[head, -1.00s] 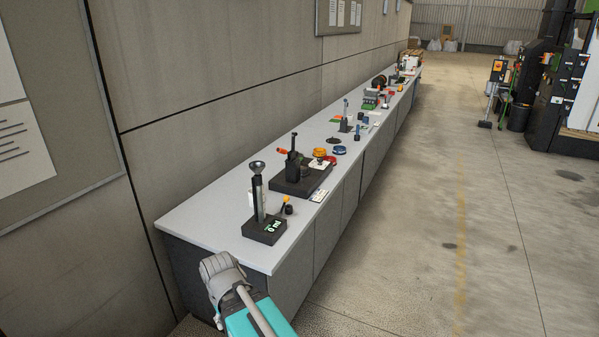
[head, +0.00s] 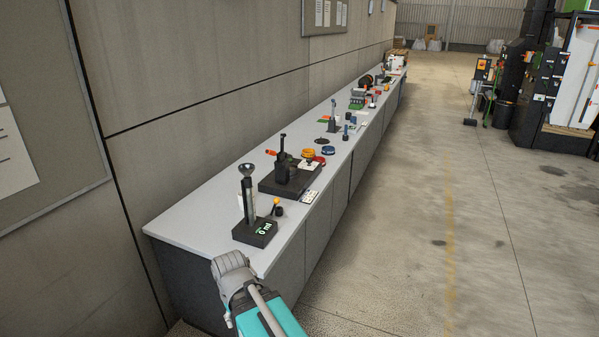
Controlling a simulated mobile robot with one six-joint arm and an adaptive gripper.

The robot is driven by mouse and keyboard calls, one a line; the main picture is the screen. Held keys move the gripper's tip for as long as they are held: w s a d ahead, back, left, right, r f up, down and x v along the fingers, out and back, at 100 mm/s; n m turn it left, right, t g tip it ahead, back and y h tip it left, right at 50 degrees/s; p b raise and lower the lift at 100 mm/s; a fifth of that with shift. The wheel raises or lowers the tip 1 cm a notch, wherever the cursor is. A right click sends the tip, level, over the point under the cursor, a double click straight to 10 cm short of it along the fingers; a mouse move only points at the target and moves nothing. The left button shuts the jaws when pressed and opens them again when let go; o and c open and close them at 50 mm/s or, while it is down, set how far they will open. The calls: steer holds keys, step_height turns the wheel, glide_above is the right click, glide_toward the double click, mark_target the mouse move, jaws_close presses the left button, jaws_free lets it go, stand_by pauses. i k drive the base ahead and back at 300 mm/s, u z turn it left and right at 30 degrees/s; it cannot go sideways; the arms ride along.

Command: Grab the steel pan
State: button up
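I cannot surely pick out a steel pan in the head view. A small shiny round metal cup or dish (head: 246,170) sits on top of a dark upright post, and I cannot tell whether it is the pan. The post rises from a black base block (head: 255,232) with a lit green readout, at the near end of the long bench. My arm reaches in at the bottom of the view, its grey joint just in front of the bench's near corner. My gripper itself does not show.
The long grey-topped bench (head: 200,220) runs along the left wall. A black stand (head: 290,178), orange and blue round parts (head: 328,150) and several small tools stand along it. The floor (head: 400,240) to the right is clear. Dark machinery (head: 545,90) stands at far right.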

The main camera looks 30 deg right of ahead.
mark_target(294, 167)
steer(key=z, duration=0.9)
steer(key=i, duration=1)
steer(key=u, duration=0.05)
